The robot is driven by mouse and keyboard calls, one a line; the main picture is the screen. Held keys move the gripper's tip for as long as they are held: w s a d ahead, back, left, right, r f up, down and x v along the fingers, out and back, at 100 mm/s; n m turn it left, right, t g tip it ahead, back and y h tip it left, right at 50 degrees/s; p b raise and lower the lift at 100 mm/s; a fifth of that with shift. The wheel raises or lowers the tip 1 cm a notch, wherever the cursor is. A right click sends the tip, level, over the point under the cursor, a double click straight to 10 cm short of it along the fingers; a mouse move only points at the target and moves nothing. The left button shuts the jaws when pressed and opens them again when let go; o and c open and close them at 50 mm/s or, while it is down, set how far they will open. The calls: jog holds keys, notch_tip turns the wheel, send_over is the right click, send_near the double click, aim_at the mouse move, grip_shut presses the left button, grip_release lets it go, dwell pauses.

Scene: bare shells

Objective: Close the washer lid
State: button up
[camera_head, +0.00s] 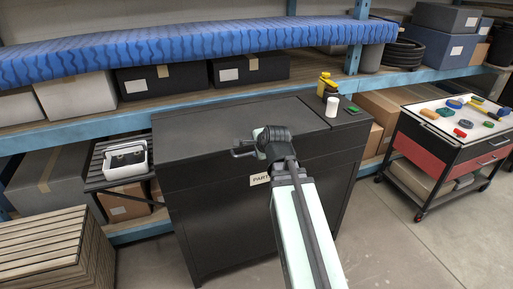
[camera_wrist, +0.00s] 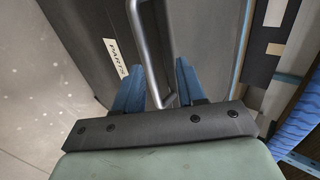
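The washer is a black cabinet (camera_head: 215,225) with a PARTS label on its front. Its broad black lid (camera_head: 200,130) lies flat or nearly flat on top; I cannot tell whether it is fully seated. A grey bar handle (camera_head: 238,150) stands out at the front edge, and it also shows in the wrist view (camera_wrist: 147,45). My gripper (camera_head: 258,144) is at this handle, coming from the front. In the wrist view its two blue fingers (camera_wrist: 156,75) are apart, with the bar running between them and space showing around it.
A white cup (camera_head: 332,106) and a yellow bottle (camera_head: 324,84) stand at the washer top's right end. A tool cart (camera_head: 450,150) is at right, a slatted crate (camera_head: 50,245) at left. Blue shelving (camera_head: 130,107) with boxes runs behind. Floor at front right is clear.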

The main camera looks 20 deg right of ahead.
notch_tip(320, 180, up, 10)
dwell(0.8)
dwell(0.5)
